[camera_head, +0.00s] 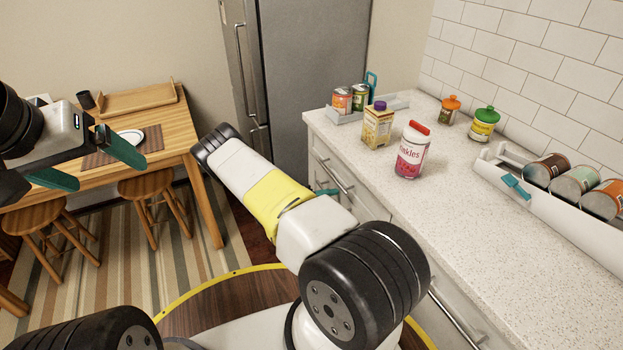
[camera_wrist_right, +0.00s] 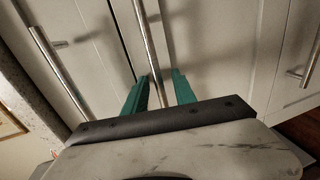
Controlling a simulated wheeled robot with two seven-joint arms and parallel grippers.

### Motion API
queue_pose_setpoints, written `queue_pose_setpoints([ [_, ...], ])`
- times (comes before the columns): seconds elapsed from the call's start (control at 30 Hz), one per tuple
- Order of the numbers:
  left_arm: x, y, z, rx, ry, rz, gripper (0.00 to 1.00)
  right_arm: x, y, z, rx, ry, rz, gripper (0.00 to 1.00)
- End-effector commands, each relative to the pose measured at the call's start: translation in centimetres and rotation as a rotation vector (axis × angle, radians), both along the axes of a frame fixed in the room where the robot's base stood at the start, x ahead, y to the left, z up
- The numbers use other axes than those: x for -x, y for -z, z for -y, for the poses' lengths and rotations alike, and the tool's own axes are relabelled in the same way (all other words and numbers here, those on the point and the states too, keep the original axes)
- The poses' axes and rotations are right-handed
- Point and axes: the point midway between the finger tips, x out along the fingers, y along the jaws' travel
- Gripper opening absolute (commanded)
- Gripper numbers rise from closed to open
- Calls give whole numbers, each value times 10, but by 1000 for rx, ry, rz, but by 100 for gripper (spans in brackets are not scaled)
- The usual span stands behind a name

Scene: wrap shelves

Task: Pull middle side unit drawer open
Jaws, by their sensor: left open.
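In the right wrist view, my right gripper (camera_wrist_right: 160,82) has its two teal fingers on either side of a long metal bar handle (camera_wrist_right: 150,45). Gaps show between the fingers and the bar. This handle is the second one from the countertop edge, on a pale drawer front; I see no clear opening at that front. In the head view, my right arm hides most of this gripper, and only a bit of teal shows by the side unit. My left gripper (camera_head: 109,175) is open and empty, in the air in front of the wooden table.
Another bar handle (camera_wrist_right: 55,60) lies nearer the countertop (camera_head: 450,180), and a further handle (camera_wrist_right: 313,60) is at the right. A red-capped jar (camera_head: 412,152), a carton (camera_head: 378,128) and a can rack (camera_head: 540,200) stand on the counter. Stools (camera_head: 150,200) stand at the table (camera_head: 175,130).

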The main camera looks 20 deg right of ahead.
Motion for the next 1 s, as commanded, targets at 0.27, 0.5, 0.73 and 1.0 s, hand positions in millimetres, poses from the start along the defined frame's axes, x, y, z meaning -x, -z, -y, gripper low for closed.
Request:
queue_pose_setpoints([
  [0.27,0,0,0,0,0,0,89,0,0,0,0,0,0,17],
  [0.5,0,0,0,0,0,0,89,0,0,0,0,0,0,0],
  [0.73,0,0,0,0,0,0,89,0,0,0,-1,0,0,0],
  [1.0,0,0,0,0,0,0,89,0,0,0,-1,0,-1,0],
])
